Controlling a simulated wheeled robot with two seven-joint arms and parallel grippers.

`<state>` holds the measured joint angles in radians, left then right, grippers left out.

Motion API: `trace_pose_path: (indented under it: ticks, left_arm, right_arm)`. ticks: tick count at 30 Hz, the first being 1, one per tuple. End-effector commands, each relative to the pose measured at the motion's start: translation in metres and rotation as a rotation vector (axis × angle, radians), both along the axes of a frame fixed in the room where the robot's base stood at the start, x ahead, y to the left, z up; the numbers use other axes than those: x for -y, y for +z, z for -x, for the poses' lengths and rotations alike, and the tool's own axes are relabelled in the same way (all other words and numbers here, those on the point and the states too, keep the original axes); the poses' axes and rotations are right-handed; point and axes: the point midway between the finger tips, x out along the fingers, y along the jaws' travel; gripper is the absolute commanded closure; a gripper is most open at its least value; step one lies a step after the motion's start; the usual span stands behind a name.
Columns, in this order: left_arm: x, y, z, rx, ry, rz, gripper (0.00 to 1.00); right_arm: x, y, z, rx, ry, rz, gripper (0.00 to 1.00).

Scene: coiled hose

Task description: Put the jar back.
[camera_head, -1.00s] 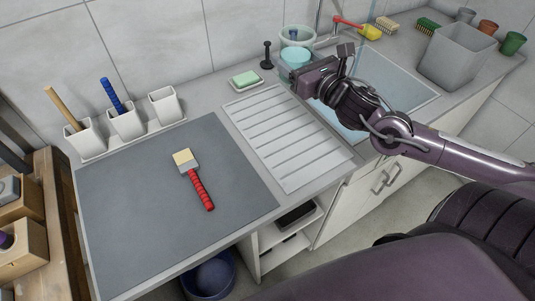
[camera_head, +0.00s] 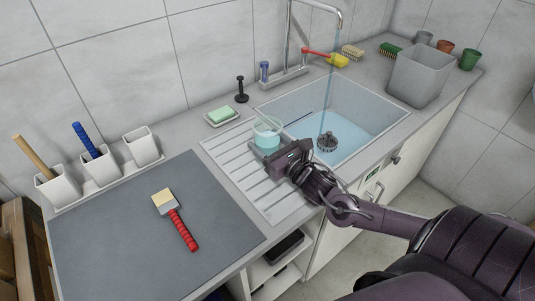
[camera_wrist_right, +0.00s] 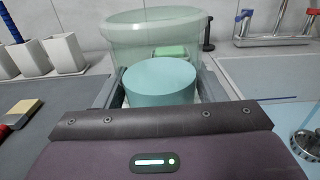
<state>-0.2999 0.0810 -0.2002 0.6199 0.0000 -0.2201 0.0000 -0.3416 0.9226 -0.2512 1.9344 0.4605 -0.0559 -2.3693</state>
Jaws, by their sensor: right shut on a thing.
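The jar (camera_head: 267,127) is clear with teal liquid in its lower part. It is over the ribbed drainboard (camera_head: 222,150), near the sink's left rim; I cannot tell whether it touches the board. My right gripper (camera_head: 270,152) is shut on it. In the right wrist view the jar (camera_wrist_right: 155,32) stands upright between the fingers (camera_wrist_right: 160,98), with the teal liquid (camera_wrist_right: 160,82) low in it. A brush with a red handle (camera_head: 182,230) lies on the grey mat (camera_head: 110,240). My left gripper is not in view.
The sink (camera_head: 358,100) holds water, with a thin stream falling from the tap (camera_head: 290,40). A soap dish (camera_head: 222,117) and black stopper (camera_head: 241,90) stand behind the drainboard. White cups (camera_head: 142,147) line the mat's back edge. A grey bin (camera_head: 418,75) stands right.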

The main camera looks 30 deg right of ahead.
Motion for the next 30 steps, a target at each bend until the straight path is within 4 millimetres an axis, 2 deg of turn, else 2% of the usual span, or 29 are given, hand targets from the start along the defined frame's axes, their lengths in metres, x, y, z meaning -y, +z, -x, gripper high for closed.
trace_pose_path:
  ticks: [9, 23, 24, 28, 30]
  left_arm:
    - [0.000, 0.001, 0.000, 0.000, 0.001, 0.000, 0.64]
    - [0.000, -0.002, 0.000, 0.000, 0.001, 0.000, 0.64]
    - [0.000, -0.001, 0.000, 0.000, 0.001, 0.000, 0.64]
    - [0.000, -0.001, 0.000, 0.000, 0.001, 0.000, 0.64]
    - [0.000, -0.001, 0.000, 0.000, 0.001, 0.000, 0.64]
  right_arm:
    - [0.000, -0.037, -0.001, 0.003, -0.002, -0.001, 0.70]
    - [0.000, -0.046, 0.000, 0.003, 0.000, 0.000, 0.70]
    - [0.000, -0.046, 0.000, -0.001, 0.001, 0.000, 0.31]
    - [0.000, -0.046, 0.000, -0.001, 0.001, 0.000, 0.14]
    - [0.000, -0.046, 0.000, -0.001, 0.001, 0.000, 0.14]
